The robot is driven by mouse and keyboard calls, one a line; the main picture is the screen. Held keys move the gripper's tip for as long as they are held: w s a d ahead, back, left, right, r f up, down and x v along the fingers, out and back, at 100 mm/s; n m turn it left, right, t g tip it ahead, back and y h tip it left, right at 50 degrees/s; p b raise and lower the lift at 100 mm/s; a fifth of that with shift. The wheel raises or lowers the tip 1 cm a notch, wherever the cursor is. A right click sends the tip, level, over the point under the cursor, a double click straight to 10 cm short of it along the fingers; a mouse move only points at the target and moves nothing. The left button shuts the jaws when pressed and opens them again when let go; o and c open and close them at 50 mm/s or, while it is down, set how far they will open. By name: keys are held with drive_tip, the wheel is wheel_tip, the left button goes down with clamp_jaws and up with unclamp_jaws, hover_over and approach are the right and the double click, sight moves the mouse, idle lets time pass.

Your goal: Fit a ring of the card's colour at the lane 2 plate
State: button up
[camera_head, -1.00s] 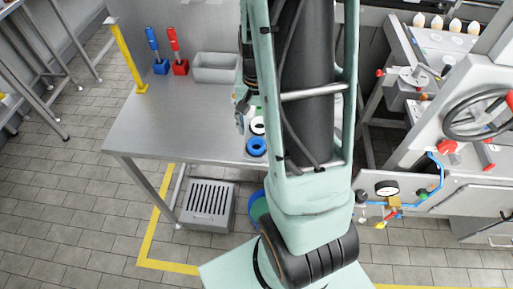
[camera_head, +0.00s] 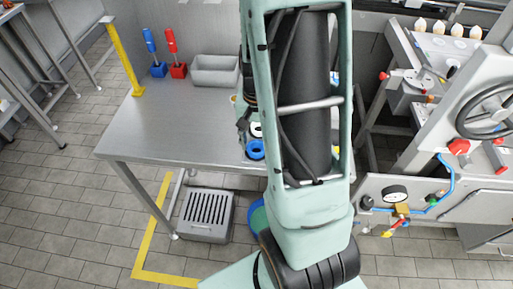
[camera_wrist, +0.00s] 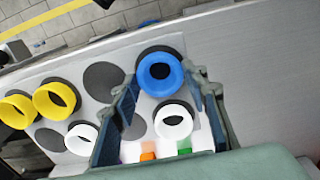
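A blue ring (camera_wrist: 160,73) lies on a dark disc on the tray (camera_wrist: 225,70), between the ends of my gripper's fingers in the wrist view. My gripper (camera_wrist: 163,88) is open, with its two blue-padded fingers apart. A white ring (camera_wrist: 173,122) lies nearer the palm, also between the fingers. Another white ring (camera_wrist: 80,138) and two yellow rings (camera_wrist: 55,98) are to the left. In the head view the blue ring (camera_head: 255,149) and a white ring (camera_head: 256,129) show beside my arm, which hides most of the tray. I cannot make out the card or the lane 2 plate.
Bare dark discs (camera_wrist: 103,80) lie among the rings. The left table top (camera_head: 165,120) is clear. A machine with a handwheel (camera_head: 490,112) stands right.

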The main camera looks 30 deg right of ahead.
drive_tip(key=shift+r+p, duration=1.95)
drive_tip(key=shift+r, duration=0.55)
drive_tip(key=shift+c, duration=0.2)
